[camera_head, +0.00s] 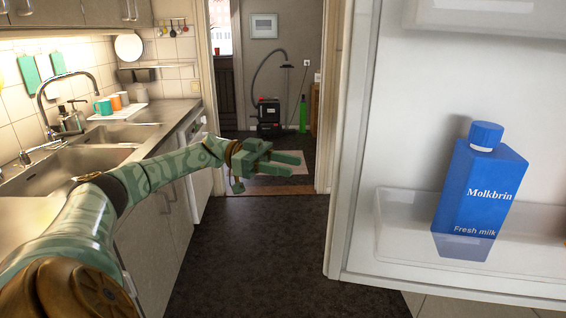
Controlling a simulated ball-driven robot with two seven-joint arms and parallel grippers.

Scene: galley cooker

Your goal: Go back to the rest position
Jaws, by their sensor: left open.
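My left gripper (298,163) is open and empty. It is stretched forward over the dark floor in the middle of the view, with its fingers pointing right, toward the doorway. My left arm comes in from the lower left and passes in front of the counter edge. My right gripper is not in view. A blue milk carton (481,195) with a blue cap, labelled Molkbrin, stands upright on a clear door shelf (400,243) at the right, well apart from my left gripper.
An open white fridge door (352,150) fills the right side. The counter (165,112) with a sink (70,170), tap and several cups runs along the left. The dark floor (260,250) between them is clear. A vacuum cleaner (268,115) stands beyond the doorway.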

